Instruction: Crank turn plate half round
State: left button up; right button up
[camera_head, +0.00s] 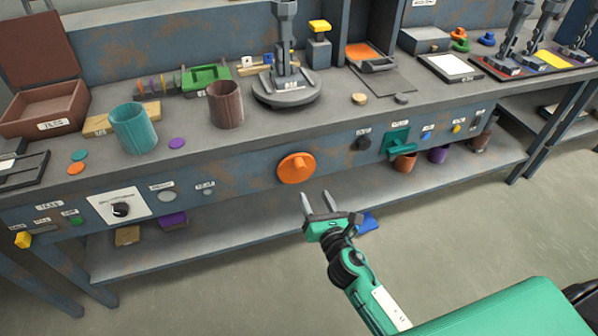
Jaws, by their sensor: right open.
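A round orange disc (296,168) with a small knob is mounted on the bench's front panel, near the middle. It may be the crank. A round grey plate (287,92) lies on the bench top behind it, with a dark upright fixture on it. My right gripper (332,202) is in front of the bench, just below and to the right of the orange disc. Its two fingers are apart, point up toward the panel and hold nothing. It appears clear of the disc. My left gripper is not in view.
A teal cup (134,128) and a brown cup (226,104) stand on the bench top (330,106). A green handle (400,143) and small knobs sit on the panel to the right. A lower shelf (240,214) runs below. The floor in front is clear.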

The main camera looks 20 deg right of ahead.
aim_at(302, 171)
jog(key=w, duration=1.1)
jog(key=shift+a, duration=0.2)
jog(key=shift+w, duration=0.6)
jog(key=c, duration=1)
